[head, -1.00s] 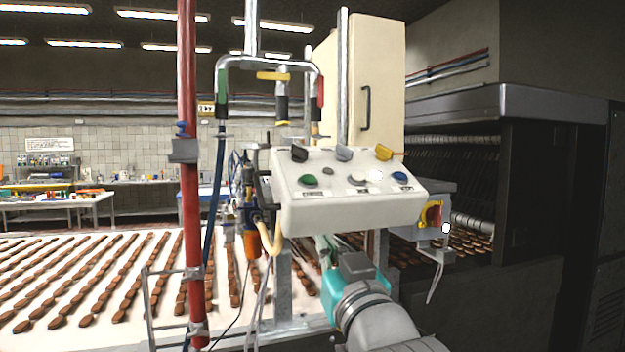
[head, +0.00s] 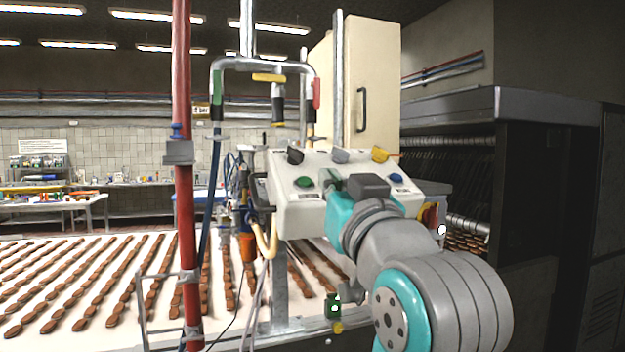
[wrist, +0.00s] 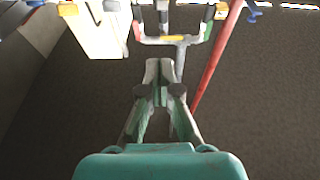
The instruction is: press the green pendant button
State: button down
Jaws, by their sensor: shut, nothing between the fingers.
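The pale pendant control box (head: 296,217) stands in the middle of the head view, its sloped face toward me. The green button (head: 304,181) is at the left of that face and shows clear of my gripper. My gripper (head: 329,178) is in front of the face, just right of the green button in the picture. I cannot tell whether it touches the box. In the wrist view my gripper's fingers (wrist: 160,72) are together, with nothing between them. The green button cannot be made out there.
A blue button (head: 396,178) is at the face's right; the middle is hidden by my arm. Black (head: 295,155), grey (head: 340,155) and yellow (head: 380,154) switches line the top. A red pole (head: 182,230) stands left. A conveyor (head: 95,265) carries rows of brown pieces behind.

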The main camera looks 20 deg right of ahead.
notch_tip(320, 180, up, 3)
send_over(309, 199)
jog(key=s, duration=0.3)
jog(key=w+f, duration=0.2)
jog(key=shift+w+f, duration=0.2)
jog(key=shift+f, duration=0.1)
jog(key=shift+w+f, duration=0.25)
jog(key=shift+f, duration=0.25)
